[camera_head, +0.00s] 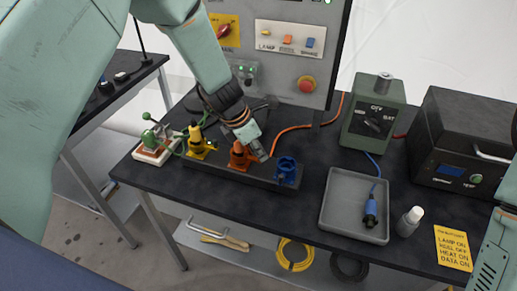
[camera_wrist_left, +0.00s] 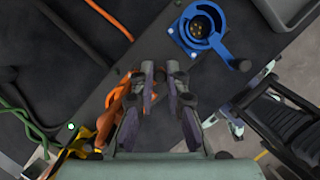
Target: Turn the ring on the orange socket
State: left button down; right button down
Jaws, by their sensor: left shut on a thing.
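The orange socket (camera_head: 240,156) stands on a dark strip on the bench, between the yellow socket (camera_head: 197,142) and the blue socket (camera_head: 287,170). My left gripper (camera_head: 252,148) comes down on it from above and hides much of its top. In the left wrist view, the orange socket (camera_wrist_left: 115,104) shows beside and partly behind the left finger. My left gripper (camera_wrist_left: 168,82) is shut on a part of the orange socket, likely its ring. The grasped part is mostly hidden by the fingers. My right gripper is not in view.
A grey tray (camera_head: 337,225) holding a blue connector (camera_head: 371,212) lies to the right, with a white bottle (camera_head: 409,221) beside it. A green box (camera_head: 372,128) and a black case (camera_head: 455,135) stand behind. A control panel (camera_head: 285,45) rises behind the sockets.

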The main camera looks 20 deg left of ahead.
pick_arm(q)
jog(key=shift+w+a+r+m, duration=0.1)
jog(key=shift+m, duration=0.2)
jog(key=s+m+p, duration=0.1)
jog(key=m, duration=0.1)
jog(key=s+m+g+h+p, duration=0.1)
jog(key=m, duration=0.1)
jog(key=shift+a+r+g, duration=0.1)
jog(key=shift+a+g, duration=0.2)
jog(key=shift+a, duration=0.1)
jog(key=m, duration=0.1)
jog(key=s+a+m+g+p, duration=0.1)
jog(key=m, duration=0.1)
jog(key=shift+s+a+m+g+y, duration=0.25)
jog(key=shift+a+m+g, duration=0.45)
jog(key=shift+m, duration=1.05)
jog(key=shift+s+a+m+g+y, duration=0.25)
jog(key=shift+a+m+g, duration=0.4)
jog(key=shift+m, duration=1.05)
jog(key=shift+s+a+m+g+y, duration=0.1)
jog(key=shift+s+a+m+g, duration=0.3)
jog(key=shift+a+m, duration=0.95)
jog(key=shift+w+d+m, duration=0.15)
jog(key=shift+d+m, duration=0.25)
jog(key=shift+m, duration=0.1)
jog(key=c, duration=1.7)
grip_release()
jog(key=o, duration=0.3)
